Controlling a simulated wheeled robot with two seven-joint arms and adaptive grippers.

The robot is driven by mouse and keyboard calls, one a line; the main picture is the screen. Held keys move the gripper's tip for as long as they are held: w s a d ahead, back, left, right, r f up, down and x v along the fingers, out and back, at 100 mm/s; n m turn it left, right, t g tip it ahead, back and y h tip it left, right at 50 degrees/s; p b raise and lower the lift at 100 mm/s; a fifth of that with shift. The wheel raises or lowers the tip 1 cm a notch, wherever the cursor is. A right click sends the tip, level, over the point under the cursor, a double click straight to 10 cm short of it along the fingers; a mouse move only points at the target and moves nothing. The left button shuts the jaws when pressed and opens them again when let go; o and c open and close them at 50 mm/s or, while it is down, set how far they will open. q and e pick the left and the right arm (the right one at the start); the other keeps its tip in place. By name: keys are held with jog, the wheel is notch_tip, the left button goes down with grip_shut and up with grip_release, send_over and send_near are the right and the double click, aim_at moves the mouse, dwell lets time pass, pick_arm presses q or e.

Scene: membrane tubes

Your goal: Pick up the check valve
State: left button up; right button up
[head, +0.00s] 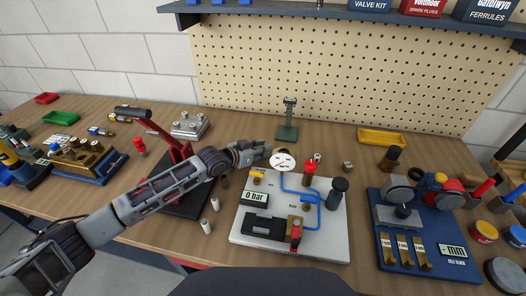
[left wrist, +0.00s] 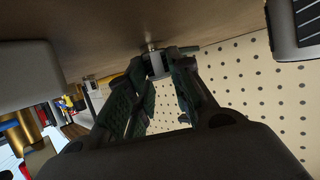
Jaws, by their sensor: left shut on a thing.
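My left gripper (head: 264,153) reaches in from the left, behind the gauge of the white test board. In the left wrist view the left gripper (left wrist: 155,68) has its fingertips closed on a small silver metal part (left wrist: 154,64), seemingly the check valve. The part is close to the wooden table surface; I cannot tell whether it touches it. The fingers hide most of it in the head view. My right gripper is not in view.
The white test board (head: 245,228) has a round gauge (head: 283,161), blue tubing and a "0 bar" display. A green stand (head: 288,120) is behind the gripper. A red-armed press (head: 170,143) stands to the left. A small metal block (head: 347,166) lies right.

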pick_arm(q)
jog(key=shift+r, duration=0.1)
notch_tip(320, 180, up, 10)
jog(key=shift+f, duration=0.1)
dwell(0.5)
dwell(0.4)
jog(key=shift+a, duration=0.1)
